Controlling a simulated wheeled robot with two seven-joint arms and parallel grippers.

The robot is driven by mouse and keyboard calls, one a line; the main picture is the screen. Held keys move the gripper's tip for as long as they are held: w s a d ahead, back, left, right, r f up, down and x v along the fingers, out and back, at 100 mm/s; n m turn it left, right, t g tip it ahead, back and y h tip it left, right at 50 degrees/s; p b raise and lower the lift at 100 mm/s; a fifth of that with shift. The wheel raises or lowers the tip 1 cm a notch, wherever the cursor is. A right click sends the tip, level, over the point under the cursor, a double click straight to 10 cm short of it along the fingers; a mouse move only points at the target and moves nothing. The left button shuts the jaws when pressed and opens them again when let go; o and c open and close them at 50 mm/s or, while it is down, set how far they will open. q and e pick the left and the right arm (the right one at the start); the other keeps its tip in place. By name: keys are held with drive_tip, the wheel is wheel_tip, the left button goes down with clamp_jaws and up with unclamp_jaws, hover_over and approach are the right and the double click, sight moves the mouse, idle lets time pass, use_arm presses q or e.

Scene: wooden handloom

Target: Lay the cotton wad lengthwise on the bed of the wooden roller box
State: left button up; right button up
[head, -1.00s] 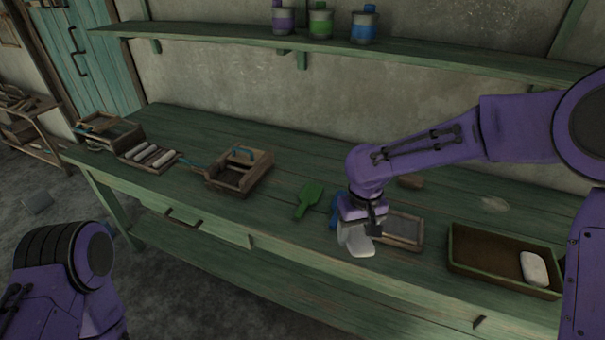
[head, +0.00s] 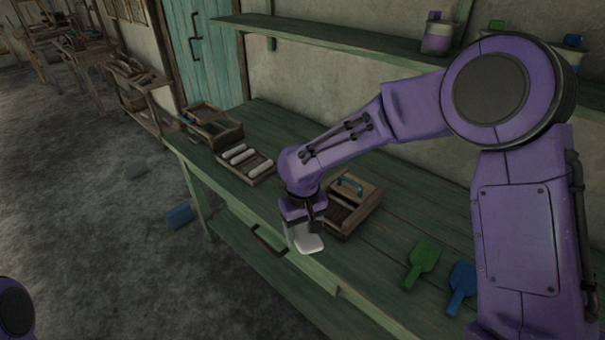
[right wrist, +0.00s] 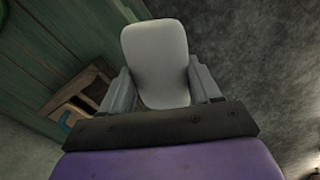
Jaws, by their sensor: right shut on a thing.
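The cotton wad (head: 309,244) is a pale, flat, rounded pad. My right gripper (head: 304,228) is shut on it and holds it over the bench's front edge. The wad also fills the middle of the right wrist view (right wrist: 155,55), between the two fingers. The wooden roller box (head: 358,192), with a blue handle on its top, stands just right of and behind the gripper. A corner of what looks like the same box shows at the left of the right wrist view (right wrist: 82,103). My left gripper is out of view.
Left of the roller box lies a tray (head: 262,176) with several pale rolls, and behind it a wooden box (head: 222,137). A green paddle (head: 423,260) and a blue paddle (head: 460,286) lie to the right. Bare green bench lies between.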

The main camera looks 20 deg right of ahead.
drive_tip(key=w+d+f+n+t+h+p, duration=0.1)
drive_tip(key=w+d+n+h+p, duration=0.25)
drive_tip(key=w+d+p, duration=1)
drive_tip(key=shift+n+y, duration=0.45)
drive_tip(key=shift+n, duration=0.1)
drive_tip(key=f+b, duration=0.2)
drive_tip(key=b, duration=0.1)
drive_tip(key=s+d+f+b, duration=0.1)
drive_tip(key=f+b, duration=0.2)
drive_tip(key=b, duration=0.1)
drive_tip(key=d+f+b, duration=0.1)
drive_tip(key=f+b, duration=0.2)
drive_tip(key=shift+s+d+f, duration=0.15)
drive_tip(key=shift+s, duration=0.15)
drive_tip(key=shift+s, duration=0.1)
drive_tip(key=o, duration=0.8)
drive_tip(key=shift+c, duration=0.2)
